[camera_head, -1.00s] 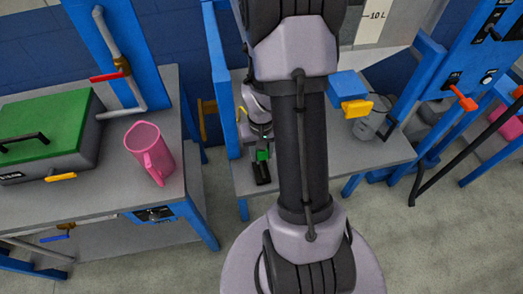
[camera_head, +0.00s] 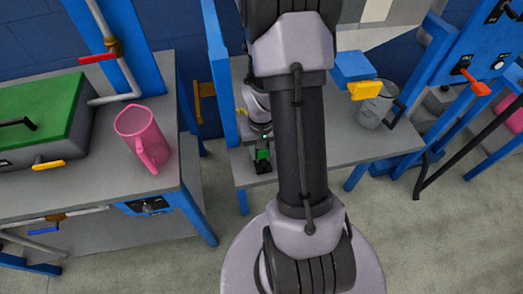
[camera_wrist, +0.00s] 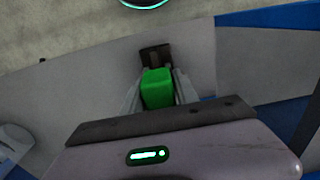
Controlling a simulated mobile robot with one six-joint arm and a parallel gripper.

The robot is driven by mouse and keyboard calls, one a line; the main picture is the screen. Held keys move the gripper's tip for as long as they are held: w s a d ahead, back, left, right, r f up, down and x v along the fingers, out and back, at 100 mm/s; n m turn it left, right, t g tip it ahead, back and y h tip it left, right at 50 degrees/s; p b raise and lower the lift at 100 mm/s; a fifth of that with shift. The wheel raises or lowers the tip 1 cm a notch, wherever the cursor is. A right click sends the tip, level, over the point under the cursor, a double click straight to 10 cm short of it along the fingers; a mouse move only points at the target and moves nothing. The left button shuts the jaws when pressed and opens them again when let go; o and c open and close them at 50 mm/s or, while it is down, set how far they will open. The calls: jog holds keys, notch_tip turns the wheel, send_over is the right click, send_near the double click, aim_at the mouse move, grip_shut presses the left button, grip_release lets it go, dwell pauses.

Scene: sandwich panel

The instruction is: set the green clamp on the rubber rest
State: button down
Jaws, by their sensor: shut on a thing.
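The green clamp (camera_wrist: 158,88) is between the two fingers of my gripper (camera_wrist: 156,92) in the wrist view, and the fingers are shut on it. In the head view the green clamp (camera_head: 263,155) shows small and green at the end of my arm, over the front left of the middle table. A dark block, seemingly the rubber rest (camera_wrist: 155,54), shows just beyond the clamp in the wrist view. I cannot tell whether the clamp touches it. My arm hides part of the table in the head view.
A pink jug (camera_head: 143,138) and a green-lidded box (camera_head: 42,118) stand on the left table. A blue upright panel (camera_head: 219,82) borders the middle table on its left. A grey bucket (camera_head: 377,106) stands on its right part, below a blue box with a yellow handle (camera_head: 363,90).

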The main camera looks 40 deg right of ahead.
jog(key=shift+f+b, duration=0.6)
jog(key=shift+f, duration=0.05)
jog(key=c, duration=0.9)
grip_release()
jog(key=shift+o, duration=0.2)
jog(key=shift+r, duration=0.1)
jog(key=w+a+r+t+p, duration=0.15)
jog(key=r+p, duration=0.25)
jog(key=r, duration=0.8)
jog(key=a+r+p, duration=0.3)
jog(key=r+p, duration=0.1)
jog(key=r, duration=0.7)
jog(key=s+a+r+t, duration=0.1)
jog(key=s+a+r, duration=0.1)
jog(key=a+r, duration=0.2)
jog(key=s+a+r+n+t+y, duration=0.1)
jog(key=s+a+r+t, duration=0.1)
jog(key=a+r, duration=0.3)
jog(key=s+a+r+n+t+y, duration=0.1)
jog(key=s+a+r, duration=0.3)
jog(key=a, duration=0.6)
jog(key=shift+s+a+r, duration=0.25)
jog(key=shift+a+r, duration=0.05)
